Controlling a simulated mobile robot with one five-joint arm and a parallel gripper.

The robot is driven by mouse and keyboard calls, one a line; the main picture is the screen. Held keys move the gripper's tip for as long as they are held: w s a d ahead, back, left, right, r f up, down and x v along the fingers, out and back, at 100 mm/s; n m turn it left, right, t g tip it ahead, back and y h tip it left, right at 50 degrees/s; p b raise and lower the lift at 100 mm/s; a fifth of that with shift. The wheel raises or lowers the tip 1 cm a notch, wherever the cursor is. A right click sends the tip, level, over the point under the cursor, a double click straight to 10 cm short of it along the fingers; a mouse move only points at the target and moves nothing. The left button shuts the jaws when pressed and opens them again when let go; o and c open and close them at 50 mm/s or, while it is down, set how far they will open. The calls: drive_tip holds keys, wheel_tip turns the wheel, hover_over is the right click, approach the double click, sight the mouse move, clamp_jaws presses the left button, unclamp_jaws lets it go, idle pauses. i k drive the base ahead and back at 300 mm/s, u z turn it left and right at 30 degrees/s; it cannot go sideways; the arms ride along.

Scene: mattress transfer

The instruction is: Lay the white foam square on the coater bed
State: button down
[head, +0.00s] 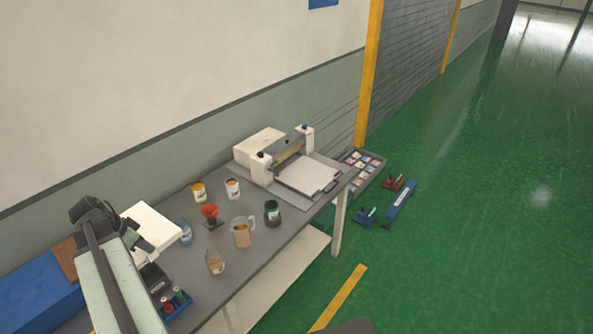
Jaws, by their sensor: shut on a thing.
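The white foam square (152,226) is at the left, over the near left part of the table. My gripper (126,236) is shut on its left edge; the fingertips are small and partly hidden by my arm. The coater (282,153) stands at the far right end of the table, with a white upright at each side. Its flat pale bed (308,176) faces the right side and looks bare. The foam is well apart from the bed, with bottles and jars standing between them.
A blue block (38,300) lies at left. Green floor is open at right.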

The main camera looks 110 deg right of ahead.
sight(308, 174)
drive_tip(key=k, duration=0.65)
drive_tip(key=u, duration=1.45)
drive_tip(key=k, duration=2.6)
drive_tip(key=z, duration=1.5)
